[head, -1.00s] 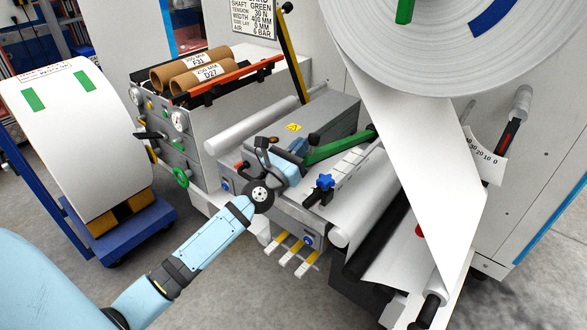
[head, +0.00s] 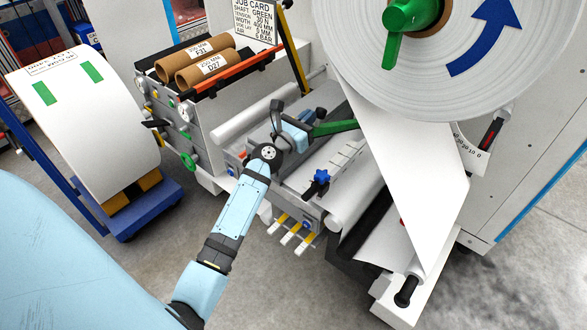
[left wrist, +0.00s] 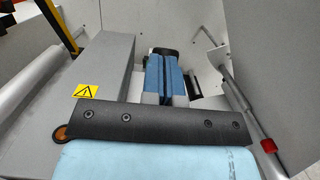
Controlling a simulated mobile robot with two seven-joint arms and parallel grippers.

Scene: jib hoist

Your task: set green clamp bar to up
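The green clamp bar (head: 337,127) is on the grey machine unit in the head view, running from my left gripper at its left end to beside the white web at its right. It lies nearly level in the picture. My left gripper (head: 304,127) is at the bar's left end and hides that end. The gripper seems shut on the bar's end. My right gripper is in neither view.
A blue star knob (head: 321,177) sits just below the bar. The large white roll (head: 440,75) and its web hang close on the right. Cardboard cores (head: 205,65) lie on the rack behind. A white roll on a blue cart (head: 150,205) stands left.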

